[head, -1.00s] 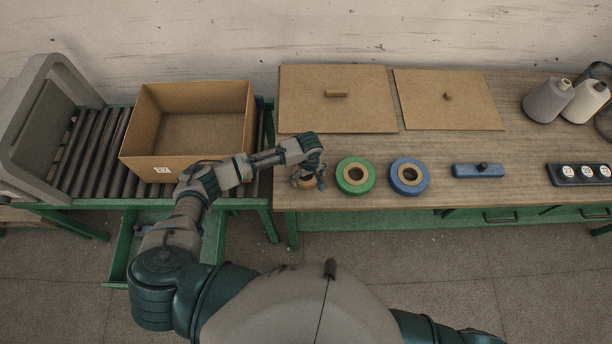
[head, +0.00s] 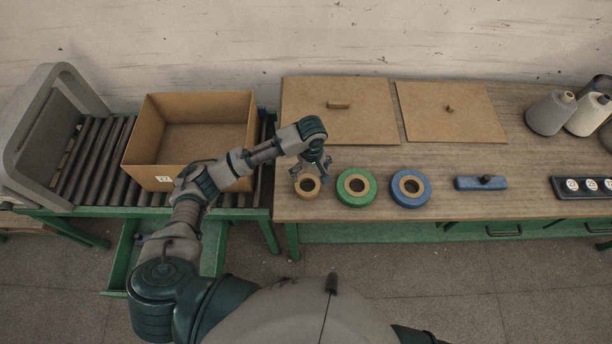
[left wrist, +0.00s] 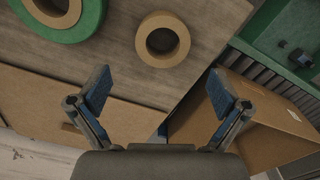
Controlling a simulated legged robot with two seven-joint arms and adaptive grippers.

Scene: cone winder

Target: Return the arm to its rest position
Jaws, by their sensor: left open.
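My left gripper (head: 310,170) is open and empty above the left end of the wooden bench (head: 460,163). A small tan ring (head: 307,194) lies flat on the bench just below and in front of it, apart from the fingers. In the left wrist view the gripper's two fingers (left wrist: 158,95) are spread wide, and the tan ring (left wrist: 163,56) lies beyond them. My left arm reaches up from the lower left, past the cardboard box. My right gripper is not in view.
A green ring (head: 344,199) and a blue ring (head: 398,198) lie right of the tan ring. An open cardboard box (head: 150,175) stands on the roller conveyor (head: 87,170). Two brown boards (head: 350,120) lie at the back. A blue block (head: 468,184) and yarn cones (head: 549,114) are further right.

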